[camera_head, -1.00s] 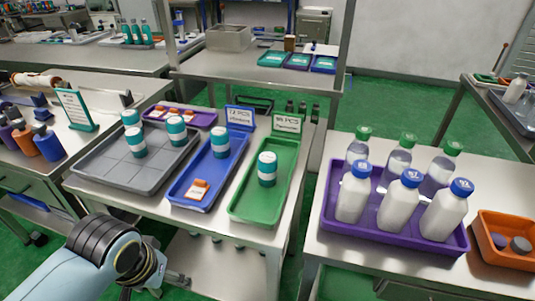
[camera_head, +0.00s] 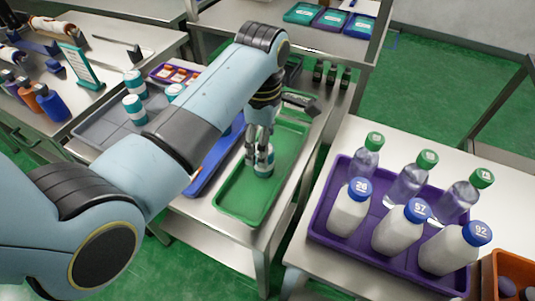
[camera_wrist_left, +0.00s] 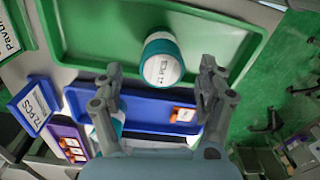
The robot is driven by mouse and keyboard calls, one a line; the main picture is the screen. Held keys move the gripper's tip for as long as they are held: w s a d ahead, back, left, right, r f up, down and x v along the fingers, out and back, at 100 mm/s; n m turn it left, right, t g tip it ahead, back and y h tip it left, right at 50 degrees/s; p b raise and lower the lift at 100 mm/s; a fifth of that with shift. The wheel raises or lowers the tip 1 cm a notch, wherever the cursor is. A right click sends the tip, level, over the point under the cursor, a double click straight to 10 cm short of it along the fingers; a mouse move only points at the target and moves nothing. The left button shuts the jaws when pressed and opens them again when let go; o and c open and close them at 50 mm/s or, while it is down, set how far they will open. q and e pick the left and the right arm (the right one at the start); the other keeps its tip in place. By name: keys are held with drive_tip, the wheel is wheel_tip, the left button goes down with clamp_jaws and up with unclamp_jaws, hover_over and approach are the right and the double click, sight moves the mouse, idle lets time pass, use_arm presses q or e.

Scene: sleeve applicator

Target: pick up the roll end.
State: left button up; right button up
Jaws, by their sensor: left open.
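A small white and teal cylinder (camera_head: 264,169) with a printed label stands in the green tray (camera_head: 226,207). My left gripper (camera_head: 259,155) hangs over this tray, close to the cylinder. In the left wrist view my left gripper (camera_wrist_left: 161,85) is open, its fingers apart, with the cylinder (camera_wrist_left: 162,62) ahead of the gap between the fingertips. Whether the fingers touch it cannot be told. White rolls (camera_head: 52,25) with orange ends lie on the upper left bench. I cannot tell which thing is the roll end. My right gripper is not in view.
The blue tray (camera_wrist_left: 150,112) beside the green one holds an orange and white piece (camera_wrist_left: 182,115). A grey tray (camera_head: 95,130) holds several similar cylinders. A purple tray (camera_head: 318,220) of bottles stands to the right. My left arm hides part of the table.

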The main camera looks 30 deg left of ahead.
use_arm(q)
wheel_tip(320, 180, down, 2)
drive_tip(key=shift+s+a, duration=0.1)
drive_tip(key=f, duration=0.5)
drive_tip(key=shift+d+f, duration=0.25)
drive_tip(key=c, duration=1.3)
drive_tip(key=shift+o, duration=0.2)
drive_tip(key=shift+r, duration=0.1)
